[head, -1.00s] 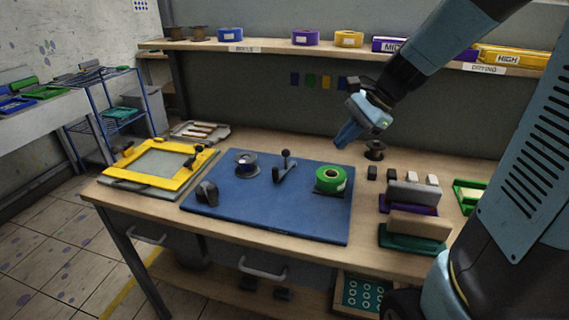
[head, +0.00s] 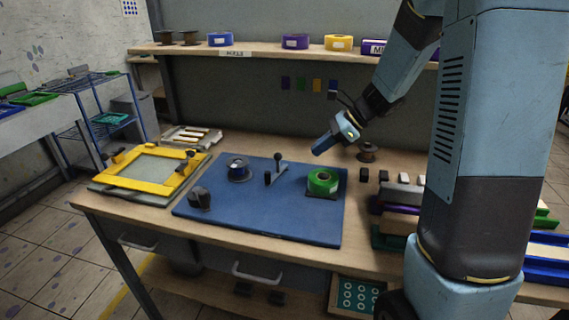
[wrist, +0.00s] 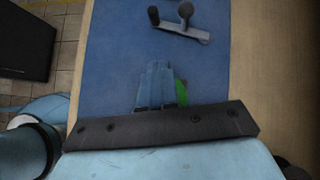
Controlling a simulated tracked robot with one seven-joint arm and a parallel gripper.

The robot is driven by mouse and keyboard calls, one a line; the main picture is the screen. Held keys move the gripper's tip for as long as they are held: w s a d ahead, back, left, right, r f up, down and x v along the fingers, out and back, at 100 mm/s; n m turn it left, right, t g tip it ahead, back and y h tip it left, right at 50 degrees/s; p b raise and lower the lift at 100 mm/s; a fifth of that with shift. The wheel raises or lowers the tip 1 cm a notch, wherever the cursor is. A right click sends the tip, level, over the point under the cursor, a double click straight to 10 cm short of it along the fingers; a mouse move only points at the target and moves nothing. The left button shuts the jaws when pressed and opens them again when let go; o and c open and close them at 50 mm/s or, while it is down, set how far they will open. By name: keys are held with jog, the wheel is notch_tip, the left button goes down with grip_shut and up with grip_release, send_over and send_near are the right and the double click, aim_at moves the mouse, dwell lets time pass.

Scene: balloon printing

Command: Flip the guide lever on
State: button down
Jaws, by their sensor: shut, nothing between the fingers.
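The guide lever (head: 278,165) stands on the blue mat (head: 250,215), a dark knobbed stick on a grey base. A short dark post stands at the left end of its base. In the wrist view the lever (wrist: 186,14) shows near the top, ahead of the fingertips. My gripper (head: 318,151) is shut and empty, above the back right of the mat, to the right of the lever and apart from it. A green roll (head: 323,180) sits on the mat's right side, mostly hidden behind the fingers in the wrist view.
A yellow frame (head: 150,180) lies at the table's left. A dark spool (head: 367,152) and several small blocks stand at right. A shelf with rolls runs behind.

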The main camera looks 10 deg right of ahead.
jog(key=x, duration=1)
jog(key=shift+f, duration=0.2)
jog(key=shift+w+a+r, duration=0.1)
jog(key=shift+a, duration=0.5)
jog(key=shift+w+a+r, duration=0.1)
jog(key=shift+a, duration=0.5)
jog(key=shift+w+a, duration=0.1)
jog(key=shift+a, duration=0.6)
